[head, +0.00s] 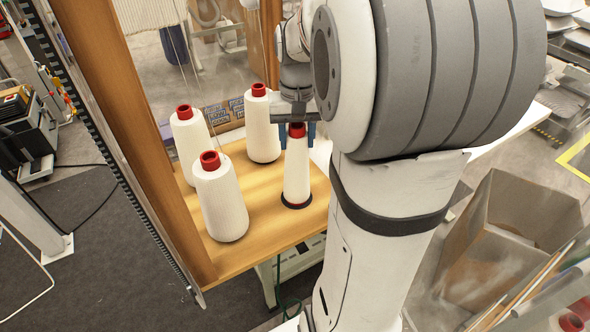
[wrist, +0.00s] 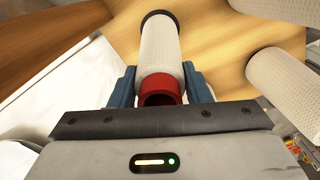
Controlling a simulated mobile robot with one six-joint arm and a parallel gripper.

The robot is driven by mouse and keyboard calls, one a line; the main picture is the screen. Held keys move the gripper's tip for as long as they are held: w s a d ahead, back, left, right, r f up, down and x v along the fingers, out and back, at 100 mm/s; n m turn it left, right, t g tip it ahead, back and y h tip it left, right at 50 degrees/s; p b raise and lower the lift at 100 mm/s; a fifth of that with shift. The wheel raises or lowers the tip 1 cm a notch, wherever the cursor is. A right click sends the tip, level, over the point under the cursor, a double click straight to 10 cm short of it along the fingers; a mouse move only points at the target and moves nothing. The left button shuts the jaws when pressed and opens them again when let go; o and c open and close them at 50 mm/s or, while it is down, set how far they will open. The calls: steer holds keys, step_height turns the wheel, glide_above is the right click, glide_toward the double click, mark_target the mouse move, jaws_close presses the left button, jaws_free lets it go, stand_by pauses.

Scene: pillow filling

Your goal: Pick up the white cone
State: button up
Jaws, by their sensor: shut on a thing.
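The white cone (head: 297,172) stands upright on the wooden shelf, with a red top and a dark ring around its base. My gripper (head: 297,129) is above it with its blue fingers on either side of the red top. In the wrist view the cone (wrist: 160,50) lies between the two blue fingers of my gripper (wrist: 160,87), which are shut on its top end. The wrist view looks along the cone from its red end (wrist: 161,90) to the dark base ring. My arm hides part of the space right of the cone in the head view.
Three more white cones with red tops stand left of it: a front one (head: 221,203), a left one (head: 190,141) and a back one (head: 262,127). A wooden post (head: 130,120) rises at the shelf's left. An open cardboard box (head: 500,240) stands on the right.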

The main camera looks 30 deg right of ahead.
steer(key=c, duration=0.4)
steer(key=shift+c, duration=0.2)
steer(key=shift+r, duration=0.1)
